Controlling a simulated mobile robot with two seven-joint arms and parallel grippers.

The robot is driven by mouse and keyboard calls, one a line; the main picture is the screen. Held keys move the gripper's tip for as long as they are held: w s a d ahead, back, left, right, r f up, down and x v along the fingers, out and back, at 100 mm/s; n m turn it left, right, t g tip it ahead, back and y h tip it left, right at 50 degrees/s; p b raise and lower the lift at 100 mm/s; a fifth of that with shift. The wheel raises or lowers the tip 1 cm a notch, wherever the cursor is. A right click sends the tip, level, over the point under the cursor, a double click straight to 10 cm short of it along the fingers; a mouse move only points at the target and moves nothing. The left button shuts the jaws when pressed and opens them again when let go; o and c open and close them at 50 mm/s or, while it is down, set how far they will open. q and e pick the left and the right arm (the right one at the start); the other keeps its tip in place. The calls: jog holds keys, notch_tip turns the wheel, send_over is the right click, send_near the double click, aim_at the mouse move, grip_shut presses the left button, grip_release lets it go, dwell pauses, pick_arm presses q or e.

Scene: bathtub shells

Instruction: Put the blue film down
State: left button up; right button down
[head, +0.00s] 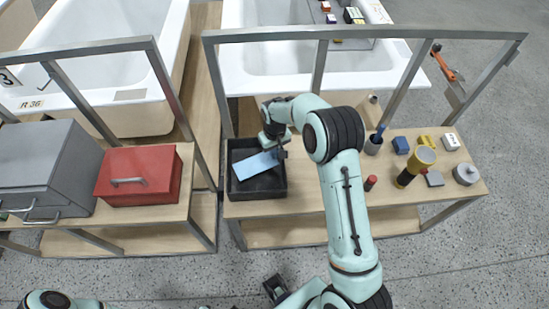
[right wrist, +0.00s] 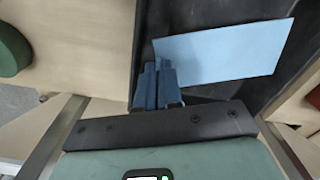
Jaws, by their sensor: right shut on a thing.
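The blue film (head: 256,166) is a flat, light blue rectangular sheet over the inside of a black tray (head: 256,193). In the right wrist view the film (right wrist: 228,52) reaches out to the right from my fingertips, with the dark tray floor around it. My right gripper (head: 280,151) is shut on the film's near end, inside the tray's outline. Its blue fingers (right wrist: 158,68) are close together in the right wrist view. I cannot tell whether the film touches the tray floor.
The tray stands at the left end of a wooden bench under a grey metal frame (head: 365,33). A red toolbox (head: 140,176) and a grey box (head: 45,165) are on the left bench. A yellow-black cylinder (head: 415,165) and small items stand right of my arm. Bathtub shells (head: 110,75) are behind.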

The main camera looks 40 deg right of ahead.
notch_tip(320, 180, down, 4)
jog(key=shift+f, duration=0.15)
jog(key=shift+f, duration=0.1)
jog(key=c, duration=1.6)
grip_release()
jog(key=shift+f, duration=0.1)
